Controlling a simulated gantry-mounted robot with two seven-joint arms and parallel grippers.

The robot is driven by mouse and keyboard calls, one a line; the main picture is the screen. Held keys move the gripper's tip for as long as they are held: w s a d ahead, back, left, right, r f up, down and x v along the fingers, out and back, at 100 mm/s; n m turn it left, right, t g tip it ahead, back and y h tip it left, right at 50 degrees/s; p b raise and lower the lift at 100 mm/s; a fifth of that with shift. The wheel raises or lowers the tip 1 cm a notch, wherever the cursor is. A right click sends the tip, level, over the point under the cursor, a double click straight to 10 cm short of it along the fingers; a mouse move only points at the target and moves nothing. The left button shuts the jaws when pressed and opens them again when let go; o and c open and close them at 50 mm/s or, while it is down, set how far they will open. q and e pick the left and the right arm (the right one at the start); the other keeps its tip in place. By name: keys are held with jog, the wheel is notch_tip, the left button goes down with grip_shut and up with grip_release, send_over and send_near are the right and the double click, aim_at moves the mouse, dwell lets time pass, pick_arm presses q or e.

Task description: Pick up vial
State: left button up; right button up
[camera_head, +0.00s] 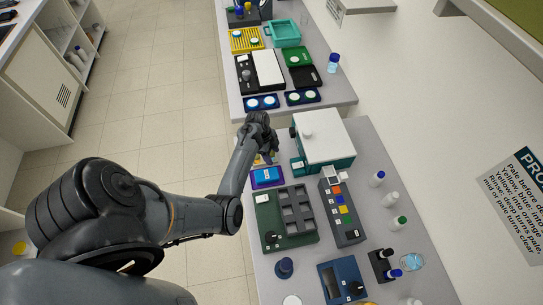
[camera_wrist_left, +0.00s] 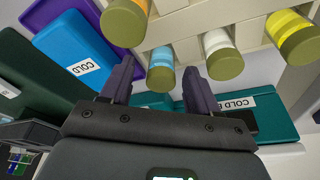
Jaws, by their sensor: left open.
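Several vials with olive caps stand in a cream rack (camera_wrist_left: 185,22) in the left wrist view: an orange one (camera_wrist_left: 125,18), a light blue one (camera_wrist_left: 160,72), a white one (camera_wrist_left: 221,55) and a yellow one (camera_wrist_left: 290,36). My left gripper (camera_wrist_left: 157,72) is open, its two dark fingers pointing towards the rack. The light blue vial shows between the fingers, with no clear contact; the depth between them is hard to judge. In the head view my left gripper (camera_head: 266,152) is beside the white-and-teal machine and hides most of the rack. My right gripper is not in view.
A blue block marked COLD (camera_wrist_left: 75,52) lies on a purple tray (camera_wrist_left: 112,22). A teal block (camera_wrist_left: 275,116) is also labelled. In the head view, the white-topped machine (camera_head: 324,138) stands right of the gripper, with a dark green tray unit (camera_head: 270,215) nearer.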

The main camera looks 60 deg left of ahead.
pick_arm(q)
jog(key=c, duration=1)
jog(key=shift+r, duration=0.2)
